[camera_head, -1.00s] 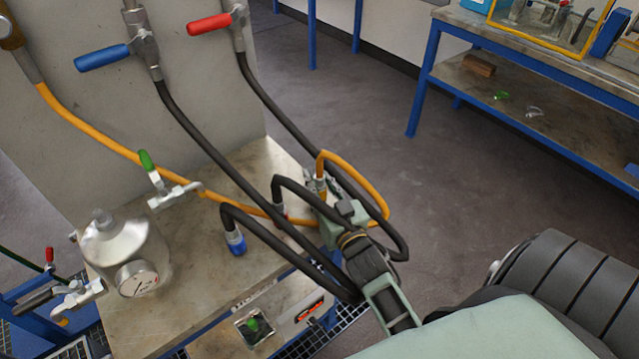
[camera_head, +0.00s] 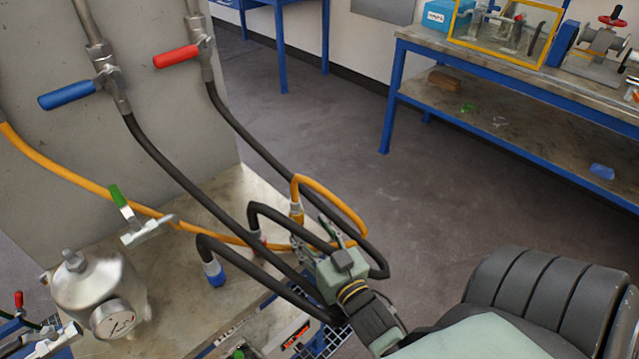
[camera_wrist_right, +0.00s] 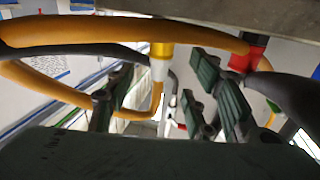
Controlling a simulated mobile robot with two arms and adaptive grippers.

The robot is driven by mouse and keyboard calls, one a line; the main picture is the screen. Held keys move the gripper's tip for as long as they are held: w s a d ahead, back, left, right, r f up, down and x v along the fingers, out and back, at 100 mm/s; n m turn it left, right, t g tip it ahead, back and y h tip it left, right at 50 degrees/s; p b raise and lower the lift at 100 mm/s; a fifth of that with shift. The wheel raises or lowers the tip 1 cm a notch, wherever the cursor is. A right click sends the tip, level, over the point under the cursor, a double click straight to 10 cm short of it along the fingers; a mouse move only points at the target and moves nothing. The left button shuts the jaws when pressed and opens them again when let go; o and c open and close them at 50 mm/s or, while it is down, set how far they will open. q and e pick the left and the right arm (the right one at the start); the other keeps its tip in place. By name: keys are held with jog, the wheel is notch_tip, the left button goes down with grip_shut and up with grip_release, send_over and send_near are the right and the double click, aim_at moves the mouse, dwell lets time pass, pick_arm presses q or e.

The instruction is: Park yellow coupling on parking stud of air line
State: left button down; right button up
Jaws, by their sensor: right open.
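The yellow coupling (camera_head: 296,213) has a silver body and stands upright at the bench's right edge, on the looped end of the orange air hose (camera_head: 335,194). It also shows in the right wrist view (camera_wrist_right: 160,58), its yellow part near the bench surface. The parking stud under it cannot be made out. My right gripper (camera_head: 318,238) is open, close to the coupling on its near right side. In the right wrist view the two fingers (camera_wrist_right: 168,88) are spread, with the coupling in the gap beyond them, seemingly untouched. My left gripper is not in view.
A blue coupling (camera_head: 213,273) and a red coupling (camera_wrist_right: 250,52) with black hoses stand nearby. Black hoses pass close around my right gripper. A silver vessel with gauge (camera_head: 100,295) and a green-handled valve (camera_head: 140,226) stand left. The floor beyond is clear.

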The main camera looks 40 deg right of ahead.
jog(key=shift+s+a, duration=0.2)
jog(key=shift+s, duration=0.85)
jog(key=shift+s+a, duration=0.2)
jog(key=shift+s, duration=0.85)
jog(key=shift+c, duration=0.2)
